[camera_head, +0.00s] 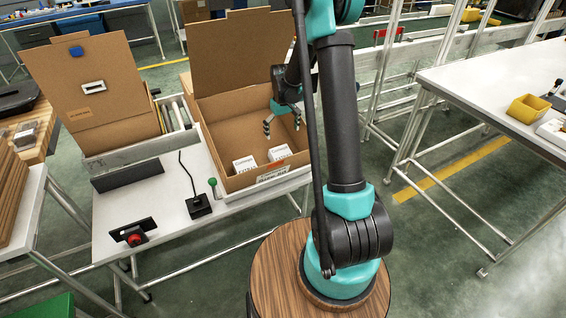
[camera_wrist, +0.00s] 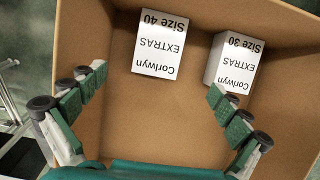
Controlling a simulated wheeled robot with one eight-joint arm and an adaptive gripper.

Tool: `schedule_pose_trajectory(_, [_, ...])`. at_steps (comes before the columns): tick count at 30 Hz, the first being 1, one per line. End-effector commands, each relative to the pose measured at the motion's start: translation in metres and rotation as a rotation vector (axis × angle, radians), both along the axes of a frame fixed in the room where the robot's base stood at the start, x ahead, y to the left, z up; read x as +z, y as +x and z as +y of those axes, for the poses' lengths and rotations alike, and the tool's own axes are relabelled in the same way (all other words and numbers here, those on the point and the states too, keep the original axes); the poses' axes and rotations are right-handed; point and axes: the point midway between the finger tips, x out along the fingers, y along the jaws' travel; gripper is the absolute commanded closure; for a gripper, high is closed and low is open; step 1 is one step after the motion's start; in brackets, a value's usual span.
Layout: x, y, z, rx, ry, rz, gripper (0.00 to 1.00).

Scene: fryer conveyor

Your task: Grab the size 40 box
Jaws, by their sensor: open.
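The size 40 box (camera_wrist: 160,43) is a white carton marked "Corlwyn EXTRAS Size 40", standing inside a large open cardboard box (camera_head: 210,128). In the wrist view its text is upside down, and it stands left of a similar size 30 box (camera_wrist: 232,62). In the head view two small white boxes stand near the front wall; the right one (camera_head: 279,153) appears to be size 40, though its print is too small to read. My gripper (camera_wrist: 157,85) is open and empty, above the inside of the cardboard box. The size 40 box lies beyond its fingertips, apart from them.
The cardboard box walls surround my gripper, and its raised flap (camera_head: 232,55) stands at the back. A second cardboard box (camera_head: 95,85) is to the left. A red button (camera_head: 135,239) and a black stand (camera_head: 199,206) are on the white table. Bare cardboard floor surrounds both cartons.

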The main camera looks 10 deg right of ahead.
Motion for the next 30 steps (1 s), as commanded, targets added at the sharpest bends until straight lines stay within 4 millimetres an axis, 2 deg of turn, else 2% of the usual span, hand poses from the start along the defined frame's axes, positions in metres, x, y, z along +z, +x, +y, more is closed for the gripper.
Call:
schedule_pose_trajectory(3, [-0.025,0.001,0.000,0.000,0.000,0.000,0.00])
schedule_pose_trajectory(10, [-0.067,0.000,0.000,-0.001,0.000,-0.001,0.00])
schedule_pose_trajectory(15, [-0.084,0.000,0.000,-0.001,0.000,-0.001,0.00])
schedule_pose_trajectory(20, [-0.091,0.000,0.000,-0.001,0.000,-0.001,0.00])
schedule_pose_trajectory(30, [-0.132,0.002,-0.001,-0.001,0.000,-0.001,0.00])
